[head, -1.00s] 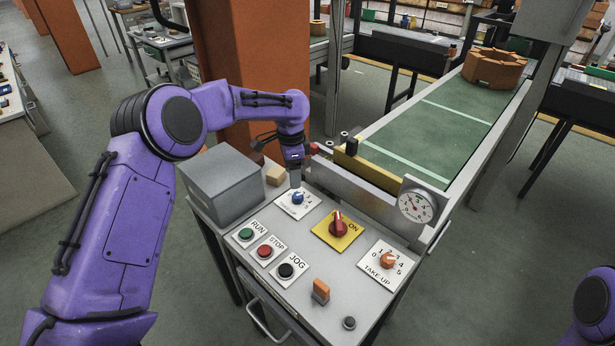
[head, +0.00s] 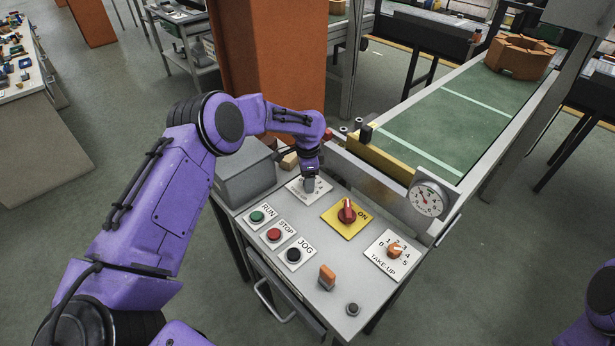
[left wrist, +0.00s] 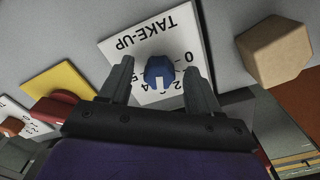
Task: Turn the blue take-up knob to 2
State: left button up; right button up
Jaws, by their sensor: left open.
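The blue take-up knob (left wrist: 157,72) sits on a white TAKE-UP plate (left wrist: 128,38) with a numbered scale. Its white mark faces the gripper's palm side, between the printed 2 and 4. My left gripper (left wrist: 158,62) is open, with one finger on each side of the knob; I cannot tell whether they touch it. In the head view my left gripper (head: 309,185) points down over this plate (head: 297,188) at the panel's back left, and hides the blue knob. My right gripper is out of view.
A second TAKE-UP plate has an orange knob (head: 395,251). A red switch (head: 347,213) on a yellow plate stands between. RUN, STOP and JOG buttons (head: 274,235) are in front. A grey box (head: 245,175) and a tan block (head: 289,161) lie close to the gripper. A gauge (head: 427,199) stands at right.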

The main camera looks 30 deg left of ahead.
pick_arm(q)
jog(key=c, duration=1.1)
jog(key=shift+o, duration=0.2)
jog(key=shift+n, duration=0.3)
jog(key=shift+n+p, duration=0.5)
jog(key=shift+n, duration=0.5)
jog(key=shift+d+n+p, duration=0.1)
jog(key=shift+n+p, duration=0.3)
jog(key=shift+n, duration=1.7)
jog(key=o, duration=1.1)
jog(key=shift+c, duration=0.2)
